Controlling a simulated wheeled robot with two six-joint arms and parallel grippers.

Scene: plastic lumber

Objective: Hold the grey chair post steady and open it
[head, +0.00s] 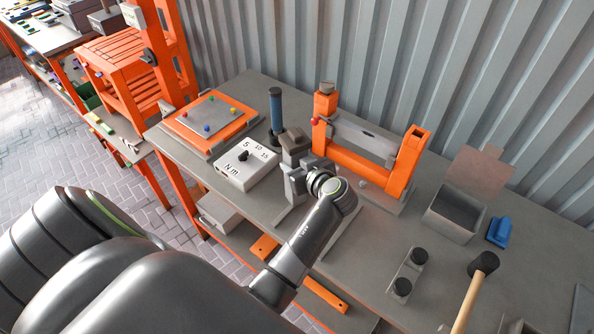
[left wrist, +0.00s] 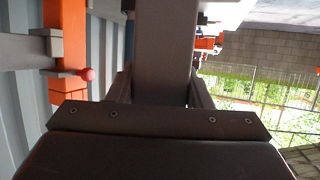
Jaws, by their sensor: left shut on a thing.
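The grey chair post (head: 292,153) stands on the workbench, left of the orange frame, in the head view. Its top shows above my left gripper (head: 297,180); my gripper and wrist hide part of its middle. My left gripper is shut on the post from the front. In the left wrist view the post (left wrist: 163,45) runs between the two fingers of my left gripper (left wrist: 163,92), and its lower part there is hidden by the gripper body. My right gripper is in neither view.
A white box with a dial (head: 246,164) and a blue-handled tool (head: 276,112) stand close left of the post. The orange frame (head: 362,165) is close on the right. A grey open bin (head: 452,214) and a mallet (head: 474,290) are farther right. The corrugated wall (head: 400,60) closes off the back.

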